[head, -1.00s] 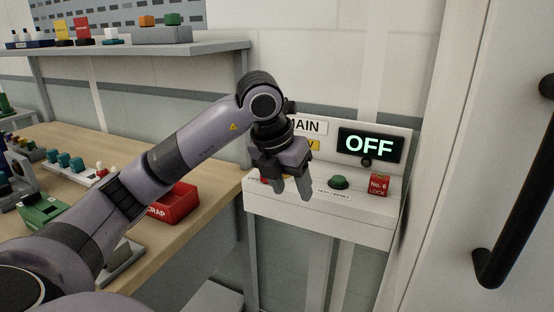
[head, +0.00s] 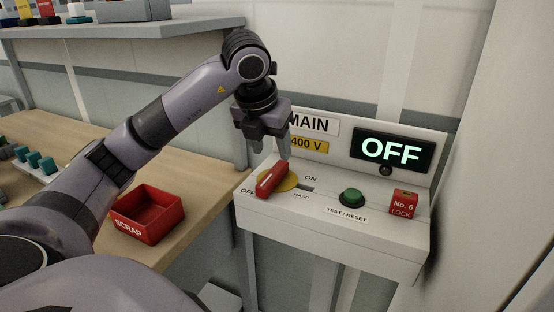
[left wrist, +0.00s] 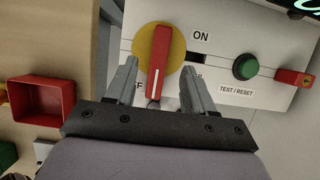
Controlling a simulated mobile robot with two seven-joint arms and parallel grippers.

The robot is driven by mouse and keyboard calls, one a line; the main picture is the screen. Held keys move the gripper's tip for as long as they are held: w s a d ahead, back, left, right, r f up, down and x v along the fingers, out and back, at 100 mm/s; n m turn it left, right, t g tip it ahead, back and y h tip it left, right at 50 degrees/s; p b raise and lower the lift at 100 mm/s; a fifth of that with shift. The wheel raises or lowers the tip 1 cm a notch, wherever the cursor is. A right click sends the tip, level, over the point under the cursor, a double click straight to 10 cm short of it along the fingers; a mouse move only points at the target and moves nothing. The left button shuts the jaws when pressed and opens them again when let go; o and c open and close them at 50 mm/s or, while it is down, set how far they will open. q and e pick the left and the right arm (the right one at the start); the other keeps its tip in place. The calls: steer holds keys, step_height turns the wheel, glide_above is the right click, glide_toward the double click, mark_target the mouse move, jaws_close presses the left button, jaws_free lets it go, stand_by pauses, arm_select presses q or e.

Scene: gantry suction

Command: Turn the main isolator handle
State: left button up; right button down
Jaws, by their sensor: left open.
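The main isolator handle (head: 271,180) is a red bar with a white line on a yellow disc (head: 291,183), on the sloped top of a white panel. In the head view it points toward the OFF label, and the display (head: 391,150) reads OFF. It also shows in the left wrist view (left wrist: 159,65), where it lies between the two spread fingers. My left gripper (head: 270,155) is open and pointing down, just above and behind the handle; I cannot tell whether a finger touches it. My right gripper is not in view.
On the panel are a green TEST/RESET button (head: 352,196), a hasp slot (head: 305,187) and a red No. 6 lock (head: 403,203). A red SCRAP bin (head: 147,214) stands on the wooden bench (head: 200,180) to the left. A shelf (head: 130,35) hangs above the bench.

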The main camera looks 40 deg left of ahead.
mark_target(277, 168)
arm_select(q)
steer(key=shift+x, duration=3.5)
jaws_close()
